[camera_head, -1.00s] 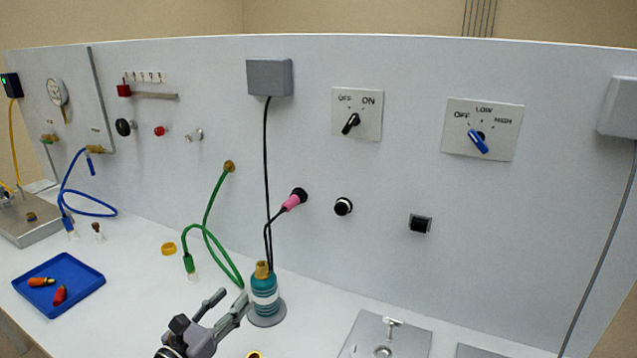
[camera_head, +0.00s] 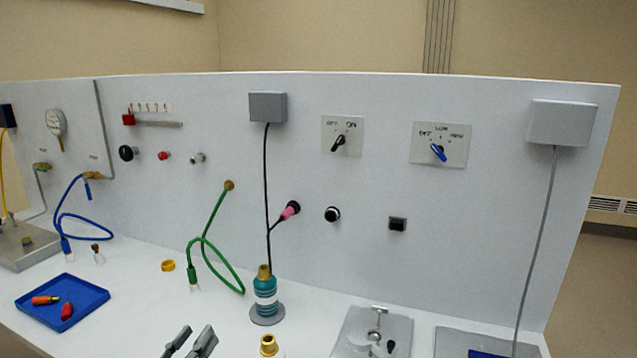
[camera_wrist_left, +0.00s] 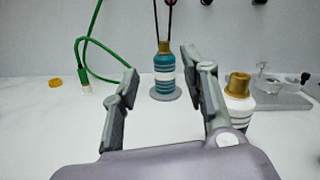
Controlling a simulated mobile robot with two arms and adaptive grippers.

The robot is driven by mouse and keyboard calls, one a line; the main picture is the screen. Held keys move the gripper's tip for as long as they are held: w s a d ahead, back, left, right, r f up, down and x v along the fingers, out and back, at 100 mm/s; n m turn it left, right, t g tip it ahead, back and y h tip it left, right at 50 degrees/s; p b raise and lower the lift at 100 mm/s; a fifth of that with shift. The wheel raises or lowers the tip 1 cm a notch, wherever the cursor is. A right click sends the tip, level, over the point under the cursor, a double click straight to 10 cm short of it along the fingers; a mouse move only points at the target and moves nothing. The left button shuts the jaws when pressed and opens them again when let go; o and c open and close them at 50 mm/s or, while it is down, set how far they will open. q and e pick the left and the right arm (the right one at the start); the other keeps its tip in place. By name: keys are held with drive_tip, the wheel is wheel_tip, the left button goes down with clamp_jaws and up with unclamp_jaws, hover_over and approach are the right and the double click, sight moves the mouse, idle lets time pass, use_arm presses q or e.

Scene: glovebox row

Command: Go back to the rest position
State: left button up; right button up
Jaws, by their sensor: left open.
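My left gripper (camera_head: 190,343) shows at the bottom edge of the head view, only its fingertips in sight. In the left wrist view its two fingers (camera_wrist_left: 160,82) are spread wide with nothing between them. A teal and white bottle (camera_head: 266,292) with a brass top stands on a round grey base beyond the fingers, apart from them. It also shows in the left wrist view (camera_wrist_left: 164,68). A white bottle with a brass cap (camera_head: 269,346) stands nearer, to the right of the fingers. My right gripper is in neither view.
A blue tray (camera_head: 92,301) with small red and orange parts lies at the left. A green hose (camera_head: 209,245) hangs from the panel (camera_head: 330,270) to the table. A grey plate with a fitting (camera_head: 350,335) lies at the right. A yellow ring (camera_head: 168,266) lies on the table.

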use_arm(q)
drive_tip(key=s+a+r+n+t+y, duration=0.1)
drive_tip(key=s+a+r+n+y, duration=0.2)
drive_tip(key=n, duration=0.5)
drive_tip(key=s+a+n+t+y, duration=0.1)
drive_tip(key=a+n+y, duration=0.1)
drive_tip(key=n+y, duration=0.4)
drive_tip(key=s+a+f+n+g+y, duration=0.4)
drive_tip(key=s+f+n+g, duration=0.4)
drive_tip(key=n, duration=0.7)
drive_tip(key=s+d+f+n+g+h, duration=0.35)
drive_tip(key=s+d+f, duration=0.3)
drive_tip(key=s, duration=0.25)
drive_tip(key=s+d+f+n+g+h, duration=0.35)
drive_tip(key=s+d+f+g, duration=0.2)
drive_tip(key=s+f, duration=0.2)
drive_tip(key=s+f+m+g, duration=0.1)
drive_tip(key=s+f, duration=0.2)
drive_tip(key=f, duration=2.3)
drive_tip(key=s+a+f+g, duration=0.1)
drive_tip(key=s+a+f, duration=0.1)
drive_tip(key=s+f, duration=1.4)
drive_tip(key=shift+s+a, duration=0.15)
drive_tip(key=shift+s, duration=0.05)
